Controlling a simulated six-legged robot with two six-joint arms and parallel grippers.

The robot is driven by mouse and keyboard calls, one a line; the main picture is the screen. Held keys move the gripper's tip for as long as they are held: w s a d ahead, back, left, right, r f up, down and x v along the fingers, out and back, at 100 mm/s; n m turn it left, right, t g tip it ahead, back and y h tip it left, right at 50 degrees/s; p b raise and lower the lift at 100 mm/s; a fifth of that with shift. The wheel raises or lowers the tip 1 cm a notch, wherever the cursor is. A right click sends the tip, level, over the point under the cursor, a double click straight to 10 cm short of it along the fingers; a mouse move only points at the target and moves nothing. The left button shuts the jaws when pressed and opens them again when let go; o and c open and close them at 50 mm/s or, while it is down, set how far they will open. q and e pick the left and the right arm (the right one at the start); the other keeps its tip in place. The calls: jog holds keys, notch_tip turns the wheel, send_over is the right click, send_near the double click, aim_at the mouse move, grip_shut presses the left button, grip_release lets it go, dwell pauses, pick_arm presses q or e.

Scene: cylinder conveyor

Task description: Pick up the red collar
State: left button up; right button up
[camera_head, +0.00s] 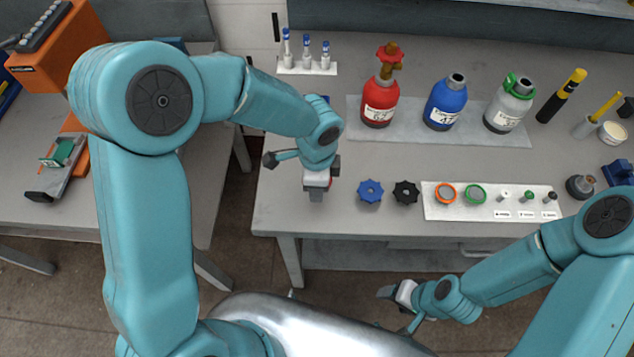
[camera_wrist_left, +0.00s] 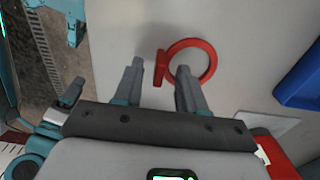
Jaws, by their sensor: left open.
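The red collar (camera_wrist_left: 212,62) lies flat on the grey table in the left wrist view, a ring with a short upright tab on its left side. My left gripper (camera_wrist_left: 160,66) is open, with one finger on each side of the tab in the picture; I cannot tell if they touch it. In the head view my left gripper (camera_head: 316,195) points down over the table's left front corner and mostly hides the collar. My right gripper (camera_head: 387,292) is in front of the table's edge, away from the collar; its jaws are too small to read.
A blue handwheel (camera_head: 370,191) and a black handwheel (camera_head: 406,192) lie right of my left gripper. A white mat (camera_head: 433,208) holds rings and small parts. Red (camera_head: 380,103), blue (camera_head: 446,103) and grey (camera_head: 508,105) cylinders stand behind. A blue object (camera_wrist_left: 300,80) shows in the wrist view.

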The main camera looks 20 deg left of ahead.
pick_arm(q)
jog(key=shift+s+f, duration=0.1)
jog(key=shift+f, duration=0.5)
grip_shut()
jog(key=shift+r, duration=0.1)
